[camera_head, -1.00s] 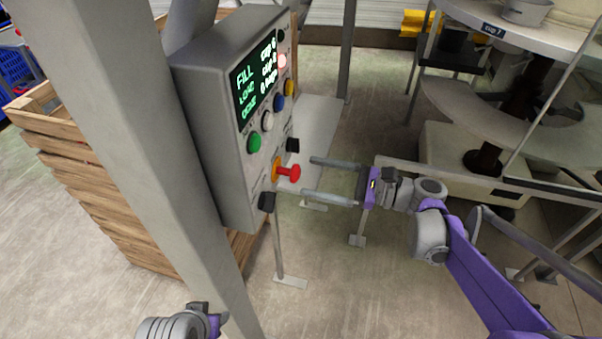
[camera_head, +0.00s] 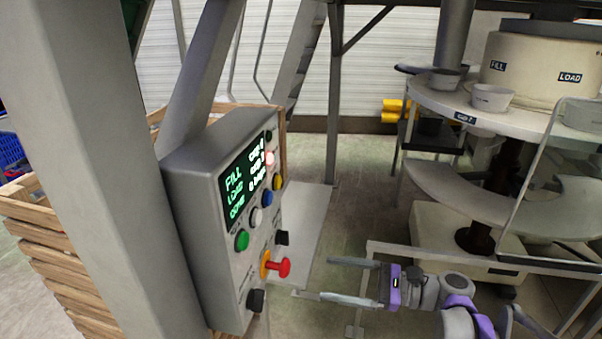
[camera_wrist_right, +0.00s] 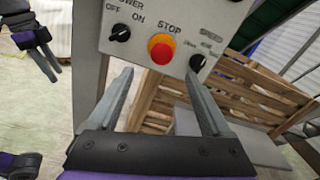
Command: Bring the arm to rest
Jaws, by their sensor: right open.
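My right gripper (camera_head: 326,278) is open and empty, its two long grey fingers pointing left at the control panel. It is just right of the red stop button (camera_head: 283,267), with a gap between them. In the right wrist view, the open fingers (camera_wrist_right: 161,75) flank the red stop button (camera_wrist_right: 160,50) on its yellow base. Another purple and grey gripper, my left one (camera_wrist_right: 42,55), shows at the upper left of that view; its jaw gap is unclear. It is not in the head view.
The grey control panel (camera_head: 190,220) has a lit screen (camera_head: 245,178), coloured buttons and black knobs. A thick grey post (camera_head: 100,190) stands left of it. Wooden crates (camera_head: 50,260) are behind the post. A round filling machine (camera_head: 500,120) with bowls stands at right.

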